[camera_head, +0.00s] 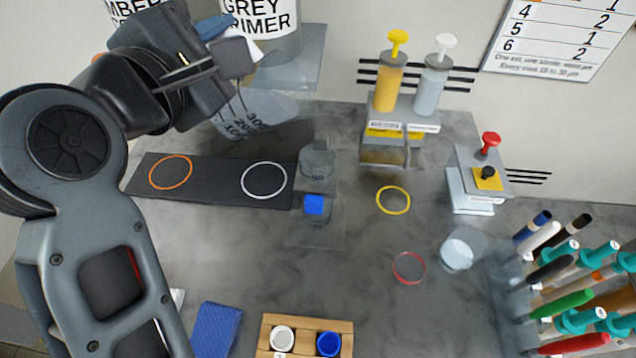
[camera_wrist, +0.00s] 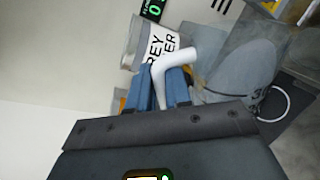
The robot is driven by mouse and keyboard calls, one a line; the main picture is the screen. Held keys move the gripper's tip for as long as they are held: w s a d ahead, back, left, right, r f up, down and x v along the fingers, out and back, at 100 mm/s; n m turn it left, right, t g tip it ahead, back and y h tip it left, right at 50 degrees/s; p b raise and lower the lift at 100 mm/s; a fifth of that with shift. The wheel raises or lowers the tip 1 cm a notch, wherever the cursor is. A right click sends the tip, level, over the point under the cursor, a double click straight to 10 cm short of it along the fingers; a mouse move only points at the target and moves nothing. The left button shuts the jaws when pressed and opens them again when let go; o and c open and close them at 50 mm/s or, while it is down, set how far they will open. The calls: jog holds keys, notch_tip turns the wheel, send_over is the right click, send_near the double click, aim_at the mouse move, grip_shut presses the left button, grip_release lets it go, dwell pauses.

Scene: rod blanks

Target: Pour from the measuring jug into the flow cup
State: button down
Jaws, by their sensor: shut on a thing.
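The measuring jug (camera_head: 250,112) is clear with dark volume marks and holds something grey. My gripper (camera_head: 228,38) is shut on its white handle at the upper left of the head view. In the wrist view, the blue fingers (camera_wrist: 160,88) close around the handle (camera_wrist: 185,62), and the jug body (camera_wrist: 245,72) is to their right. The jug is off the table; its exact tilt is hard to tell. What looks like the flow cup (camera_head: 317,158) is a small grey cup on a clear stand with a blue block, right of and below the jug.
A dark mat (camera_head: 215,196) with orange and white rings lies left of the stand. Two pump bottles (camera_head: 388,82) stand behind. A clear beaker (camera_head: 462,250), a pen rack (camera_head: 510,290) and a wooden holder (camera_head: 305,322) are nearer. Paint tins (camera_head: 265,25) sit on a shelf behind the jug.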

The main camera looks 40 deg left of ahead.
jog(key=shift+w+d+m+g+y+b, duration=0.2)
jog(key=shift+d+m+b, duration=0.35)
jog(key=shift+b, duration=0.5)
jog(key=shift+w+d+m+g+y+b, duration=0.1)
jog(key=shift+w+d+m+b, duration=0.3)
jog(key=shift+b, duration=0.6)
dwell(5.9)
